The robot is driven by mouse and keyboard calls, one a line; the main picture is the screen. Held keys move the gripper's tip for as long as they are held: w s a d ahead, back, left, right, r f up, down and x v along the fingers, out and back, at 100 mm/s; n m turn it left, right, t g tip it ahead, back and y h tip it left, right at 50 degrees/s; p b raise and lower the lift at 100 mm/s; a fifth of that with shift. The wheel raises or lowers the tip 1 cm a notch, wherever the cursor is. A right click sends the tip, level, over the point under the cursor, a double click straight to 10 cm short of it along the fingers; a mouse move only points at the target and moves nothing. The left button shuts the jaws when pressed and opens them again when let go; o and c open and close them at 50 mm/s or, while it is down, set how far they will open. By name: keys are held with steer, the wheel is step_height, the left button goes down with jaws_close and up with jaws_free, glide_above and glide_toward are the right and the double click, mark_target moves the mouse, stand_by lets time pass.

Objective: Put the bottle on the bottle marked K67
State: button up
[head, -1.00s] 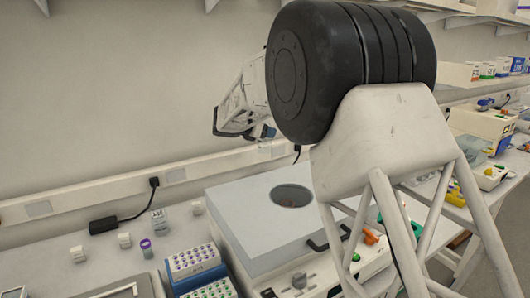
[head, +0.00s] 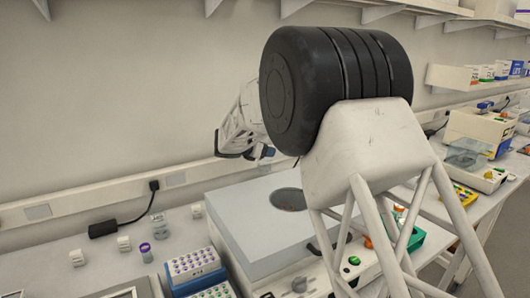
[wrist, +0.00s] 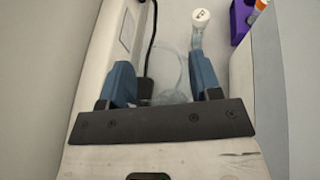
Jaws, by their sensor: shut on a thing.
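My gripper (wrist: 164,82) has blue fingers set apart, and it is shut on a clear bottle (wrist: 172,70) whose faint transparent outline shows between them. In the head view my gripper (head: 247,154) is in the air above the back of the bench, partly hidden by my own arm; the held bottle cannot be made out there. In the wrist view a bottle with a white marked cap (wrist: 200,17) stands beyond the right finger; the mark is too small to read. In the head view a clear bottle (head: 159,226) and a purple-capped bottle (head: 146,251) stand on the bench at left.
A large grey box-shaped device (head: 245,225) with a round window stands right of the bottles. Blue racks of vials (head: 195,264) are in front. Small white blocks (head: 77,257) and a black adapter (head: 103,227) with its cable lie at the back left.

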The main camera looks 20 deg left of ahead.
steer(key=shift+f, duration=0.3)
steer(key=shift+f, duration=0.1)
steer(key=o, duration=0.9)
steer(key=v, duration=1.2)
stand_by(0.7)
